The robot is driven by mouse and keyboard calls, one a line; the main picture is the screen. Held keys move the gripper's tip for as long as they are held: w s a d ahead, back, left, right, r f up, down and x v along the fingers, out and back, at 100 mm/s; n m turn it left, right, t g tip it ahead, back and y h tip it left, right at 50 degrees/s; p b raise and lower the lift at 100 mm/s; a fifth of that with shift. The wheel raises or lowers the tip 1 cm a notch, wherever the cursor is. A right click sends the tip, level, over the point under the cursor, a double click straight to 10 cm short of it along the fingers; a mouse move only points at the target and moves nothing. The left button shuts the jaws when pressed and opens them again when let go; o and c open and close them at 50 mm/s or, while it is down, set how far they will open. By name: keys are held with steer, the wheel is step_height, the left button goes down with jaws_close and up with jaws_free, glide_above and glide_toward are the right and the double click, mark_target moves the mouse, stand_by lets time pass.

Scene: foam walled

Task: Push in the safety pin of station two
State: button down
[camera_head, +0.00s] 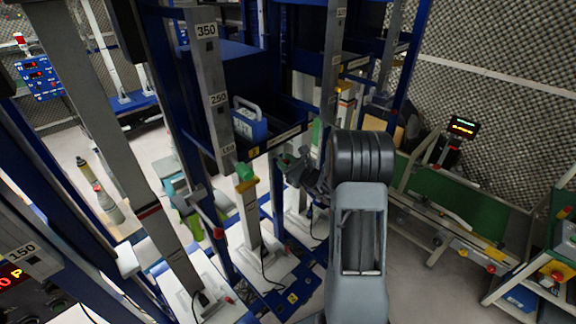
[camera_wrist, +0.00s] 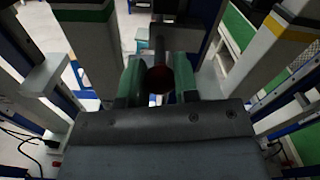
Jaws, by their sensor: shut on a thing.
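My gripper (camera_head: 290,161) is in front of the grey and blue station posts, left of my dark arm in the head view. In the wrist view its green fingers (camera_wrist: 158,82) are shut on a dark, round, reddish knob (camera_wrist: 160,79), which looks like the safety pin. Another red knob (camera_head: 218,233) stands out on a post further left. I cannot read a station number at the held pin.
Posts (camera_head: 211,90) with height labels rise on the left, with a blue case (camera_head: 249,120) on a shelf behind. White base plates (camera_head: 262,270) and cables lie below. A green conveyor (camera_head: 470,205) stands at right. Grey floor is open between.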

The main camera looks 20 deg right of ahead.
steer(key=c, duration=1.1)
jaws_free()
steer(key=shift+w+a, duration=0.1)
steer(key=shift+w, duration=0.15)
steer(key=shift+o, duration=1.2)
steer(key=shift+s, duration=0.1)
steer(key=b+v, duration=0.3)
steer(key=v, duration=1.1)
